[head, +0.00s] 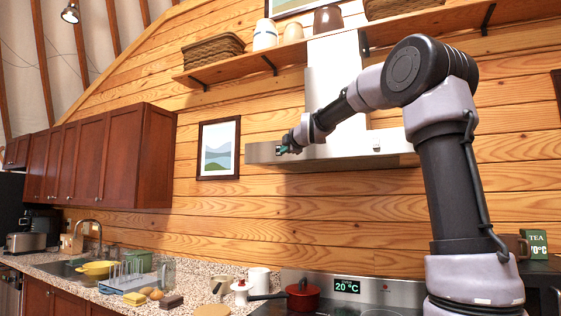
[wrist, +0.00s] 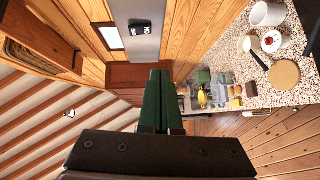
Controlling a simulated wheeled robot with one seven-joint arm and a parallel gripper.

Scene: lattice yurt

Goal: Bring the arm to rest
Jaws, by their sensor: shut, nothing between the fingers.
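My gripper (head: 285,146) is raised in front of the range hood in the head view, well above the counter and stove. In the wrist view its two green fingers (wrist: 158,100) lie together, shut and empty. My arm rises at the right of the head view, bends at the top and reaches down to the left. Nothing touches the fingers in either view.
The steel range hood (head: 350,150) is close behind the gripper. A wall shelf (head: 270,62) with baskets and pots runs above. A red pot (head: 302,296) stands on the stove below. Dark red cabinets (head: 105,158) hang at the left; the air between is free.

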